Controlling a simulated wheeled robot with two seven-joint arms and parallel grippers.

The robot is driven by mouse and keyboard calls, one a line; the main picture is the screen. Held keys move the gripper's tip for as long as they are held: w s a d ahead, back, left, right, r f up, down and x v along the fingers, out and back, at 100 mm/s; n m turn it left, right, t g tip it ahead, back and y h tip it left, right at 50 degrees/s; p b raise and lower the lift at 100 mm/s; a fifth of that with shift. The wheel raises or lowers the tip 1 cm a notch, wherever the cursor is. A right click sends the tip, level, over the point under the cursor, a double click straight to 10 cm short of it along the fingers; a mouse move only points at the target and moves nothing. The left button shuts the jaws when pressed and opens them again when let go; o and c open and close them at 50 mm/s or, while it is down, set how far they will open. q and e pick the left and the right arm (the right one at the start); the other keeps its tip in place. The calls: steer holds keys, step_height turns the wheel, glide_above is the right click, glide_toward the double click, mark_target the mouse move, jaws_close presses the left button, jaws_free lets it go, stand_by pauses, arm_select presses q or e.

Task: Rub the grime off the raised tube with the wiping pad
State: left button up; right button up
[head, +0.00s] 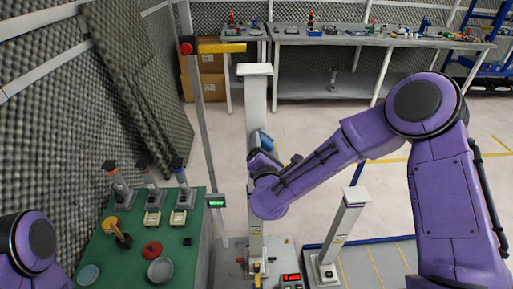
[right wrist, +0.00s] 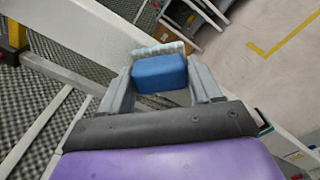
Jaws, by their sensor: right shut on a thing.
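The wiping pad (right wrist: 160,74) is a blue block with a pale, speckled face at its far end. My right gripper (right wrist: 163,82) is shut on it, with a grey finger on each side. In the head view the blue pad (head: 264,139) is beside the tall white upright tube (head: 256,100). The tube also shows as a pale slanting beam in the right wrist view (right wrist: 100,35). I cannot tell whether the pad touches the tube. No grime can be made out on the visible part of the tube. My left gripper is out of view; only part of that arm shows at lower left.
A thin grey pole (head: 198,110) with a yellow arm (head: 221,48) stands just left of the tube. A shorter white post (head: 344,225) stands at right. A green table (head: 128,268) holds small items at left. A workbench (head: 350,37) stands behind, with open floor before it.

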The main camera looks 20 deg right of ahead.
steer(key=shift+w+f+b, duration=0.15)
steer(key=shift+b, duration=0.3)
steer(key=a+b, duration=0.1)
steer(key=a, duration=0.1)
steer(key=w+a+b, duration=0.1)
steer(key=shift+w+a+r, duration=0.2)
steer(key=shift+a, duration=0.15)
steer(key=b+v, duration=0.1)
steer(key=v, duration=0.5)
steer(key=shift+b, duration=0.3)
steer(key=v, duration=0.3)
steer(key=shift+b, duration=0.4)
